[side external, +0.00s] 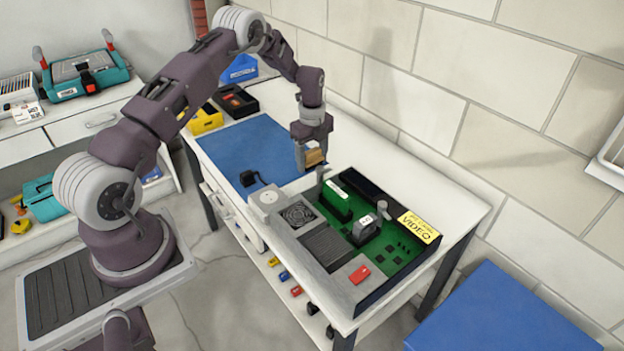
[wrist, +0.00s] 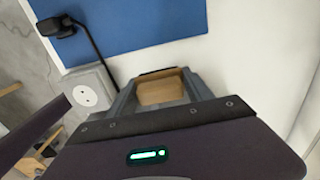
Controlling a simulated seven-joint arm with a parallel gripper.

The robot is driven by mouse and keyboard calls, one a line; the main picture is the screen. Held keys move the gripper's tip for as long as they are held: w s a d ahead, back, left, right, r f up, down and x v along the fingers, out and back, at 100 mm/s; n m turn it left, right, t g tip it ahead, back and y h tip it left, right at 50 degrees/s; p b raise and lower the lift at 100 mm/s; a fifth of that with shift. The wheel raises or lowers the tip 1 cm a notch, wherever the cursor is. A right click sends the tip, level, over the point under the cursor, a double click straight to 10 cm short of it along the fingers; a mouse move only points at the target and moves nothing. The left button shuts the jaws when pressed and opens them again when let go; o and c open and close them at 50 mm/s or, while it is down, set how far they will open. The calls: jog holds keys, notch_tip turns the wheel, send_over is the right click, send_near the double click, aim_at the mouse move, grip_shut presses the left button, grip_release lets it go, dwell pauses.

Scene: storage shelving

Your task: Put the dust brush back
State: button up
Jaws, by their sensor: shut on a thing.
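My gripper (side external: 311,162) hangs above the table, over the right end of the blue mat and just behind the open electronics case. It is shut on a tan, block-shaped thing (side external: 315,157), which I take to be the dust brush. In the wrist view the tan block (wrist: 162,90) sits between the two grey fingers, with a dark strip along its far edge. Its lower part is hidden, so I cannot see bristles clearly. It appears to be held clear of the table. No marked place for the brush is clear in either view.
The open case (side external: 440,245) with a green board (side external: 385,240) stands at the table's right end. A black device (side external: 248,178) with a cable lies on the blue mat (side external: 235,150), near a white socket (side external: 267,197). Yellow (side external: 206,121) and black (side external: 236,100) bins stand at the back.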

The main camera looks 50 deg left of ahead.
aim_at(312, 183)
notch_tip(312, 183, down, 6)
jog(key=shift+f, duration=0.15)
jog(key=shift+f, duration=0.1)
jog(key=o, duration=1.3)
